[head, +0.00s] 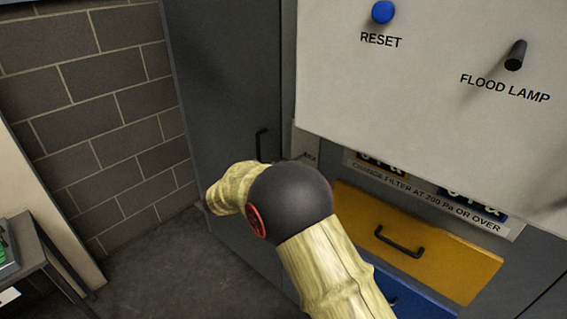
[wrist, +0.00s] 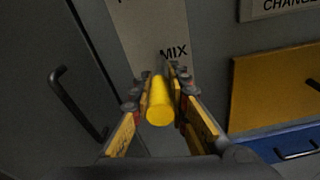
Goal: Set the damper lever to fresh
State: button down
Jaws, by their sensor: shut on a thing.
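The damper lever shows in the wrist view as a yellow cylindrical handle (wrist: 159,108) between the two fingers of my gripper (wrist: 160,92). The fingers are closed on it from both sides. Behind it is a pale label plate (wrist: 150,30) with the word MIX to the right of the handle. The rest of the plate's lettering is cut off at the top, and the fresh mark is not visible. In the head view my arm covers the lever and gripper; only a corner of the plate (head: 306,146) shows.
A grey door with a black handle (wrist: 72,100) is at the left. A yellow drawer (head: 415,245) and a blue drawer (head: 405,300) are at the right. A pale panel with a blue RESET button (head: 382,12) and a FLOOD LAMP knob (head: 516,55) juts out above.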

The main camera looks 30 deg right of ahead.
jog(key=shift+w+d+r+g+y+p, duration=0.15)
jog(key=shift+r+y+p, duration=0.55)
jog(key=shift+p, duration=1.05)
jog(key=shift+d+r+g+y+p, duration=0.25)
jog(key=shift+r+y+p, duration=0.4)
jog(key=shift+p, duration=1.1)
jog(key=shift+w+d+r+g+y+p, duration=0.15)
jog(key=shift+r+y+p, duration=0.55)
jog(key=shift+p, duration=1.05)
jog(key=p, duration=0.2)
jog(key=r+g+y+p, duration=0.1)
jog(key=p, duration=0.1)
jog(key=shift+d+r+p, duration=0.2)
jog(key=shift+d+p, duration=0.15)
jog(key=shift+w+d+r+y+p, duration=0.15)
jog(key=shift+y+p, duration=0.3)
jog(key=shift+p, duration=0.55)
jog(key=shift+d+p, duration=0.1)
jog(key=shift+p, duration=0.2)
jog(key=c, duration=1.7)
grip_release()
jog(key=v, duration=1.1)
jog(key=shift+a+r, duration=0.25)
jog(key=shift+r, duration=0.1)
